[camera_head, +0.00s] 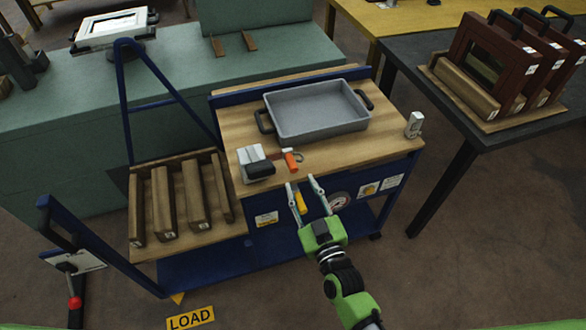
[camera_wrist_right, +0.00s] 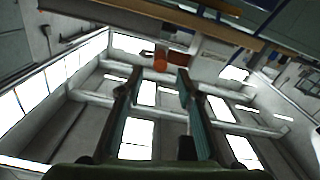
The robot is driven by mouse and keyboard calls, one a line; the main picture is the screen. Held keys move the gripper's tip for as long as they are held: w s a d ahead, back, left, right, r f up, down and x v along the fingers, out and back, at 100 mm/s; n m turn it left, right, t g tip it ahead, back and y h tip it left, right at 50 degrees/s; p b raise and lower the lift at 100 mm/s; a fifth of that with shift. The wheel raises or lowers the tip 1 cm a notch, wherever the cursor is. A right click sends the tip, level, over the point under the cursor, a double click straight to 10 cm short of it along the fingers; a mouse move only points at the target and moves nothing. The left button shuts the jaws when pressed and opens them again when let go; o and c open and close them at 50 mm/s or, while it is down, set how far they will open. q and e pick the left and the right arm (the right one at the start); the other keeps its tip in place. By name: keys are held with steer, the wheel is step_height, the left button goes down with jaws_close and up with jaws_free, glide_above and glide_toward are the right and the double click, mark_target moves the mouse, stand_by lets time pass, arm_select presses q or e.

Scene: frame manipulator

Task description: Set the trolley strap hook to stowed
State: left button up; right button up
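The blue trolley (camera_head: 205,270) has a wooden top (camera_head: 340,150). On its front edge an orange piece with a grey hook or ring (camera_head: 291,161), which looks like the strap hook, sits right of a grey clamp block with a black handle (camera_head: 256,165). Its exact setting cannot be told. My right gripper (camera_head: 302,182) is open and empty just in front of that edge, below the orange piece. In the right wrist view the orange piece (camera_wrist_right: 160,62) shows between and beyond the open fingertips (camera_wrist_right: 159,75). My left gripper is not in view.
A grey tray (camera_head: 318,108) sits on the trolley top, with a small metal block (camera_head: 414,125) at its right corner. Wooden bars (camera_head: 193,193) lie on the lower left shelf. A dark table (camera_head: 450,90) with frames stands right. Open floor lies at the lower right.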

mark_target(294, 170)
steer(key=x, duration=0.6)
steer(key=shift+w+a, duration=0.1)
steer(key=shift+w, duration=0.15)
jaws_close()
